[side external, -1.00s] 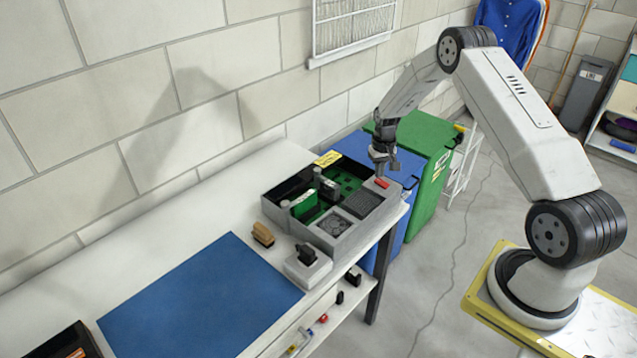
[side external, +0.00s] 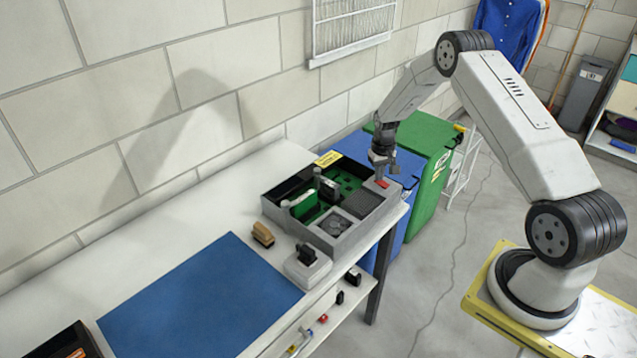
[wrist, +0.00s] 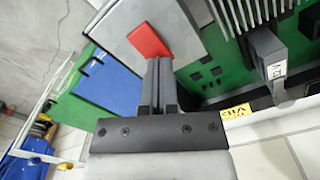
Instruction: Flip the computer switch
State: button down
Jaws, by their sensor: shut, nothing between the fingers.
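The computer (side external: 349,239) is an open grey case with a green board inside, at the far right end of the white table. Its red switch (side external: 384,183) is at the case's right corner. In the wrist view the red switch (wrist: 149,40) lies just beyond my closed fingertips (wrist: 160,62), which appear at its near edge. I cannot tell whether they touch it. In the side view my gripper (side external: 384,174) points down over that corner, shut and empty, partly in front of the switch.
A white block with a black knob (side external: 307,265) and a brown brush-like item (side external: 263,235) stand left of the case. A blue mat (side external: 202,300) covers the table's middle. Blue (side external: 385,160) and green (side external: 435,160) bins stand beyond the table's end.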

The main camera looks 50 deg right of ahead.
jog(key=shift+f, duration=0.3)
dwell(0.5)
jog(key=shift+r, duration=3.5)
jog(key=shift+a+r, duration=0.3)
jog(key=shift+a, duration=0.15)
jog(key=s+a+r+n+t, duration=0.1)
jog(key=s+a+r, duration=0.25)
jog(key=a, duration=0.35)
jog(key=s+a+r+n, duration=0.2)
jog(key=a+r, duration=0.2)
jog(key=a, duration=0.3)
jog(key=s+a+r+n+t, duration=0.1)
jog(key=s+a+r, duration=0.2)
jog(key=a, duration=0.4)
jog(key=s+a+r+n, duration=0.1)
jog(key=s+a+n, duration=0.1)
jog(key=s+a, duration=0.3)
jog(key=s, duration=0.3)
jog(key=shift+s+a+t, duration=0.3)
